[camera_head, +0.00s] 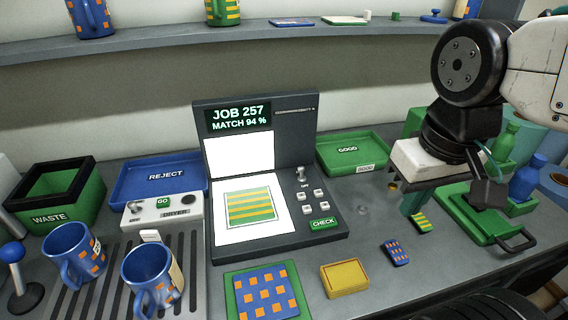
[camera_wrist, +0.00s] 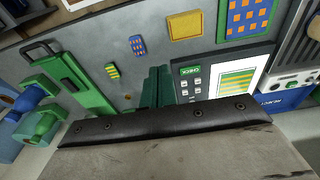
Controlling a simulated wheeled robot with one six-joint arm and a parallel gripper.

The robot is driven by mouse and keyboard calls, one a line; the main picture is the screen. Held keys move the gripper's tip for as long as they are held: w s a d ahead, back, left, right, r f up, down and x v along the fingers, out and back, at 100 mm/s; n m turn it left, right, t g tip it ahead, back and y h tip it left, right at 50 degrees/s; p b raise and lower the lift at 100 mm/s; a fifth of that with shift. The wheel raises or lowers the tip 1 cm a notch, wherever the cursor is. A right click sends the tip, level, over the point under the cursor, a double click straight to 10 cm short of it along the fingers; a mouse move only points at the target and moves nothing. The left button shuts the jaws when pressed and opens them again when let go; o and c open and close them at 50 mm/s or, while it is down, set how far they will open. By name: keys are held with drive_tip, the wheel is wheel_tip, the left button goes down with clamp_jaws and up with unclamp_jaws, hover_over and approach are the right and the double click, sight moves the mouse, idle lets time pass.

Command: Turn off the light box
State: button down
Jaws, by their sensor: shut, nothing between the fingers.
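The light box (camera_head: 232,247) is a dark grey unit with a bright white lit lower panel and a lit upright panel. Its screen (camera_head: 239,116) reads "JOB 257 MATCH 94 %". A toggle switch (camera_head: 301,174) stands on its right side with "OFF" printed below it. Under that are several white buttons and a green CHECK button (camera_head: 323,223). A green and yellow striped piece (camera_head: 250,206) lies on the lit panel. My gripper (camera_head: 409,212) is shut and empty, right of the box and above the table. In the wrist view its green fingers (camera_wrist: 157,75) are together beside the box.
A green GOOD tray (camera_head: 352,152) is behind right, a blue REJECT tray (camera_head: 160,181) behind left. Two blue mugs (camera_head: 72,255) stand front left. A yellow block (camera_head: 344,278) and small patterned pieces (camera_head: 396,253) lie in front. A green press (camera_head: 480,217) is at right.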

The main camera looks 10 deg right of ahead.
drive_tip(key=shift+w, duration=0.1)
drive_tip(key=w+a+f+m+g+y, duration=0.1)
drive_tip(key=w+a+f+y, duration=0.15)
drive_tip(key=w+y, duration=0.35)
drive_tip(key=w+a+f+m+g+y, duration=0.15)
drive_tip(key=w+f+y, duration=0.25)
drive_tip(key=w, duration=0.4)
drive_tip(key=m+t+y, duration=0.4)
drive_tip(key=m+t, duration=0.3)
drive_tip(key=t, duration=0.3)
approach(313, 173)
wheel_tip(313, 173, up, 3)
drive_tip(key=shift+w+d+n+g, duration=0.15)
drive_tip(key=shift+n+g, duration=0.1)
drive_tip(key=x, duration=1)
